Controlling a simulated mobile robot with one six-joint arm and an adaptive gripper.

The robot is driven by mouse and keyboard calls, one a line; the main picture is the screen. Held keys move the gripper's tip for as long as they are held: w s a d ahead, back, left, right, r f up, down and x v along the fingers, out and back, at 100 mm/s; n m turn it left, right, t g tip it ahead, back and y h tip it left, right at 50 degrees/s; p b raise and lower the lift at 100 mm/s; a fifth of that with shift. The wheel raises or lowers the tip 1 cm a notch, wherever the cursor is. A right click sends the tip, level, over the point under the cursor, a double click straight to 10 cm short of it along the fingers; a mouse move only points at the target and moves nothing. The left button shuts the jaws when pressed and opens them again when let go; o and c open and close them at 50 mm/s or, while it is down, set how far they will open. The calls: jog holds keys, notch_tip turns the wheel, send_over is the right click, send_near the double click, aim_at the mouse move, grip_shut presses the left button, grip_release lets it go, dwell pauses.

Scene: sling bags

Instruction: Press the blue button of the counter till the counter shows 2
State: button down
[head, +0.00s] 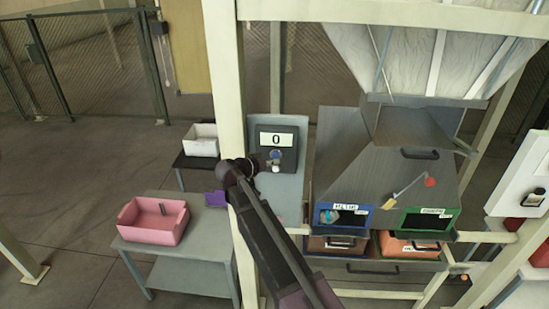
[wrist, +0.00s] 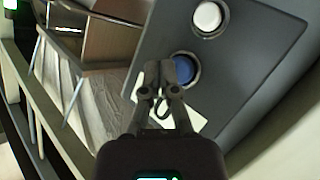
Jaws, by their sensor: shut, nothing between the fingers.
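The counter (head: 268,141) is a dark box on a grey panel, and its white display shows 0. In the wrist view its blue button (wrist: 186,66) is a round disc in a dark ring, with a white button (wrist: 207,17) beside it. My gripper (wrist: 168,68) is shut and empty, its fingertips in front of the blue button and covering part of it. I cannot tell whether they touch it. In the head view my gripper (head: 262,163) is at the lower part of the counter, and the blue button (head: 276,154) shows just above it.
A cream post (head: 226,80) stands just left of the counter. A grey hopper machine (head: 375,155) with labelled openings is to the right. A pink bin (head: 153,220) sits on a grey table (head: 180,248) at the left, with a white box (head: 201,140) behind.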

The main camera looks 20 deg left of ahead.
jog(key=shift+w+a, duration=0.2)
jog(key=shift+w, duration=0.75)
dwell(1.8)
jog(key=shift+s, duration=0.2)
jog(key=shift+s+d, duration=0.25)
jog(key=shift+s, duration=0.45)
dwell(0.3)
jog(key=shift+s+d, duration=0.2)
jog(key=shift+s, duration=0.6)
jog(key=shift+s+d, duration=0.15)
jog(key=shift+s, duration=0.7)
jog(key=shift+s+d, duration=0.2)
jog(key=shift+s, duration=0.6)
